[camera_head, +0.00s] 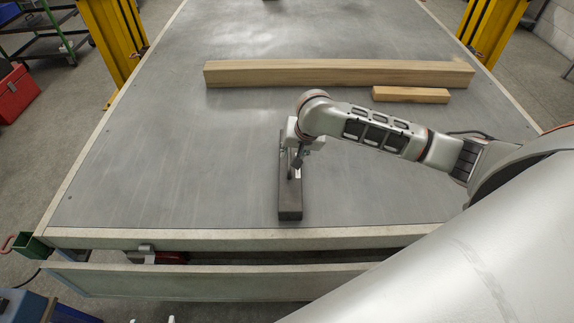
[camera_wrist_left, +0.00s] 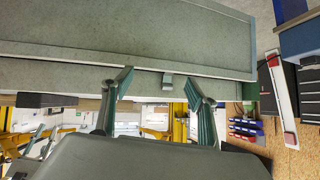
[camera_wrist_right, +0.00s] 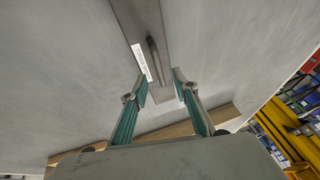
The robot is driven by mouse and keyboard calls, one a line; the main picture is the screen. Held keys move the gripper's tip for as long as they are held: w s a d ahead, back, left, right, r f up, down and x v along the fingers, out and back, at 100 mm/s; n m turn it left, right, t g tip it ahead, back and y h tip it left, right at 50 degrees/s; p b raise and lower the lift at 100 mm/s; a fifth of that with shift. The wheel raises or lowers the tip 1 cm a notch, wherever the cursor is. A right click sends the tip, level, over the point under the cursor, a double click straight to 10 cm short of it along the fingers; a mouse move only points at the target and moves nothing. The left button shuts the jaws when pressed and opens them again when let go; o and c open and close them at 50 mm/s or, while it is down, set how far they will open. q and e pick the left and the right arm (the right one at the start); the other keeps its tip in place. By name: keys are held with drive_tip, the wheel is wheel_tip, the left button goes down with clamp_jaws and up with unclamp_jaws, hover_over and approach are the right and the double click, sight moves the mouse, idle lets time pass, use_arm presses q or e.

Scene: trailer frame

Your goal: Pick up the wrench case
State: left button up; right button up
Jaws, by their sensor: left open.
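The wrench case, a long dark narrow box (camera_head: 290,210), lies flat near the table's front edge, its length running front to back. The right wrist view shows its top (camera_wrist_right: 125,12) with a raised bar handle (camera_wrist_right: 153,60) and a white label. My right gripper (camera_head: 297,160) is over the case. In its wrist view the fingers (camera_wrist_right: 161,84) are apart, one on each side of the case, with the handle between them in the picture; contact cannot be told. My left gripper (camera_wrist_left: 159,82) is open and empty, in front of the table edge.
A long wooden beam (camera_head: 330,73) and a short wood block (camera_head: 410,95) lie behind the case on the grey tabletop (camera_head: 150,150). Yellow posts (camera_head: 112,45) stand at the far corners. A red toolbox (camera_head: 17,93) is at left. The tabletop left of the case is clear.

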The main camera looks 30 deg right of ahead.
sight(290, 160)
drive_tip(key=shift+w+f, duration=0.15)
drive_tip(key=shift+f, duration=0.7)
drive_tip(key=x, duration=0.5)
drive_tip(key=shift+w+d, duration=0.15)
clamp_jaws()
drive_tip(key=shift+w+r, duration=0.1)
drive_tip(key=shift+r, duration=0.05)
